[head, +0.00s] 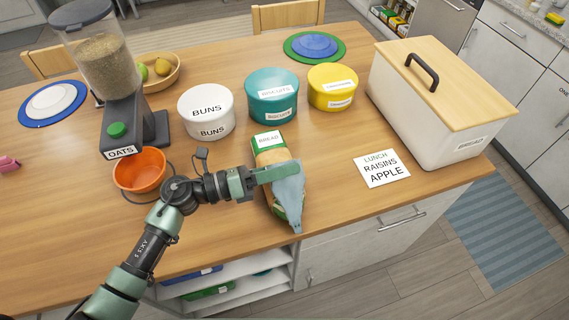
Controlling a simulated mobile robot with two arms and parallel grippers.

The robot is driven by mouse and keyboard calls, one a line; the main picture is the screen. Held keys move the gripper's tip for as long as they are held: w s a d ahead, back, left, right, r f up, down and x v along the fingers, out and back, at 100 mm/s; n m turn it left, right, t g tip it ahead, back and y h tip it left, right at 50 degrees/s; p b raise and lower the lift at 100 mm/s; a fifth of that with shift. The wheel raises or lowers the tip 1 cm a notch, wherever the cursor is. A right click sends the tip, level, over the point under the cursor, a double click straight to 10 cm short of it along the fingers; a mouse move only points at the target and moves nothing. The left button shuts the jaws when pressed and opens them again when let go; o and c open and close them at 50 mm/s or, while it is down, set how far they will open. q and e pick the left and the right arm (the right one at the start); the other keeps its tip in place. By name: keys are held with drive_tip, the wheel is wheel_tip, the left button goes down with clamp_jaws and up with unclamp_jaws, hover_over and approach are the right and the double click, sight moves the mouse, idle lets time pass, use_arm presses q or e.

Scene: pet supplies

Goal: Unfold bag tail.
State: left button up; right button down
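The bread bag (269,147) lies near the front edge of the wooden counter, with a green and white BREAD label at its far end. Its pale blue-grey tail (290,198) lies over the near part of the bag and narrows to a point near the counter edge. My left gripper (288,172) comes in from the left and lies across the bag at the tail. Its fingers overlap in this view, so I cannot tell whether they grip the tail. My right gripper is not in view.
An orange bowl (140,171) and the oats dispenser (127,127) stand to the left. White (206,113), teal (272,97) and yellow (332,88) tins stand behind the bag. A lunch note (382,169) and a bread box (413,118) are to the right.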

use_arm(q)
clamp_jaws()
idle(1.4)
